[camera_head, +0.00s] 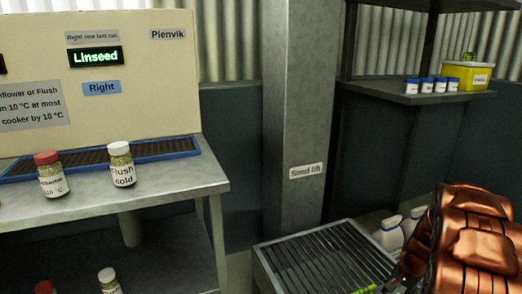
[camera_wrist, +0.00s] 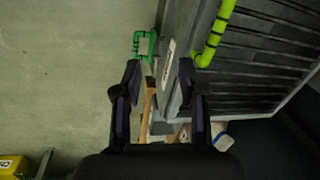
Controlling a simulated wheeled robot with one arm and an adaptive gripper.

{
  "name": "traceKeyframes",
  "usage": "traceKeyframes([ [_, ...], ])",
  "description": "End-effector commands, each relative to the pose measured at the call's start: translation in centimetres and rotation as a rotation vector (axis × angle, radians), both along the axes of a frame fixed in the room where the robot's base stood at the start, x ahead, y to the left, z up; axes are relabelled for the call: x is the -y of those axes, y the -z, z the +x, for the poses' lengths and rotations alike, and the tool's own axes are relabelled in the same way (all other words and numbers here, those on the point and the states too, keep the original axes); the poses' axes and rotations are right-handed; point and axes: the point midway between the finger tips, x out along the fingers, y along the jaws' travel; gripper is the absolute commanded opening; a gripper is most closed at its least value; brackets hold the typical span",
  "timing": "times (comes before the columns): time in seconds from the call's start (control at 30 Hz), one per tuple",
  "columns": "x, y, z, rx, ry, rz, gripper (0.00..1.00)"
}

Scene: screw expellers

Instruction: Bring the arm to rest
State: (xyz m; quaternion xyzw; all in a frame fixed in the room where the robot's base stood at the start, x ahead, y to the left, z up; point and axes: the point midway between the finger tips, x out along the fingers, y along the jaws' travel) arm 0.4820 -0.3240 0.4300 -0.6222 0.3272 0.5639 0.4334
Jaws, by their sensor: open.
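My gripper (camera_wrist: 158,72) shows in the wrist view with its two dark fingers apart and nothing between them. It points down over the concrete floor (camera_wrist: 60,70) and the side of a grey metal unit (camera_wrist: 178,45). My copper-coloured arm (camera_head: 475,240) fills the lower right of the head view. The gripper itself cannot be made out in the head view.
A slatted grate (camera_head: 325,262) stands before the post labelled "Seed lift" (camera_head: 305,171). White bottles (camera_head: 389,234) stand beside my arm. Jars, including "Flush cold" (camera_head: 122,165), stand on the left bench (camera_head: 160,192). A shelf (camera_head: 410,97) holds a yellow box (camera_head: 466,74).

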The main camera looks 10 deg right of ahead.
Motion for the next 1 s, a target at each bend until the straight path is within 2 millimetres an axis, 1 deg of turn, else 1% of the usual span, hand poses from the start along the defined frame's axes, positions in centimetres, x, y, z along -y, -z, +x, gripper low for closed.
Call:
traceKeyframes([
  [0.03, -1.7, -3.7, 0.0, -0.004, -0.04, 0.0, 0.41],
  [0.07, -2.6, -5.1, 0.0, -0.009, -0.062, 0.001, 0.41],
  [0.1, -3.8, -6.9, -0.2, -0.012, -0.09, 0.002, 0.41],
  [0.17, -5.6, -9.4, -0.4, -0.019, -0.134, 0.002, 0.41],
  [0.2, -6.7, -11.2, -0.6, -0.022, -0.163, 0.0, 0.41],
  [0.23, -7.6, -12.5, -0.7, -0.025, -0.185, -0.001, 0.41],
  [0.37, -11.4, -17.8, -2.0, -0.042, -0.278, 0.002, 0.41],
  [0.4, -12.4, -19.4, -2.4, -0.047, -0.306, 0.001, 0.41],
  [0.47, -14.1, -21.8, -3.1, -0.053, -0.349, 0.0, 0.41],
  [0.5, -15.1, -23.4, -3.6, -0.057, -0.378, -0.003, 0.41],
  [0.57, -16.7, -25.5, -4.5, -0.067, -0.42, -0.002, 0.41],
  [0.6, -17.7, -27.1, -5.2, -0.072, -0.448, -0.003, 0.41],
  [0.67, -19.2, -29.3, -6.2, -0.079, -0.49, -0.004, 0.41],
  [0.8, -22.4, -34.2, -8.8, -0.097, -0.588, -0.009, 0.41],
  [0.87, -23.6, -36.3, -10.0, -0.105, -0.63, -0.012, 0.41],
  [0.9, -24.4, -37.6, -10.9, -0.111, -0.658, -0.014, 0.41],
  [0.97, -25.5, -39.6, -12.2, -0.121, -0.7, -0.015, 0.41],
  [1.0, -26.3, -40.8, -13.1, -0.125, -0.727, -0.018, 0.41],
])
